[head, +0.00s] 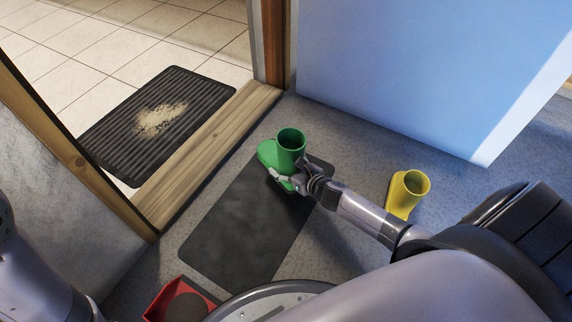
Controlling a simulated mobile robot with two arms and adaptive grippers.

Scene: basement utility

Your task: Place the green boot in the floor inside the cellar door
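The green boot (290,146) is upright at the far edge of the dark flat mat (232,226), its toe pointing left. I cannot tell whether its sole touches the mat or floor. My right gripper (284,181) is at the boot's near side, with its fingers against the lower part. The boot hides part of the fingers, so I cannot tell whether they are closed on it. The doorway has a wooden threshold (205,150), left of the boot. My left gripper is out of view; only part of my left arm shows at the lower left.
A yellow boot (408,190) stands on the grey floor to the right. Beyond the threshold, a black ribbed mat (190,104) with a pale crumbly patch lies on tiles (105,42). A red container (165,300) is at the bottom. A blue panel (410,70) stands at the back right.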

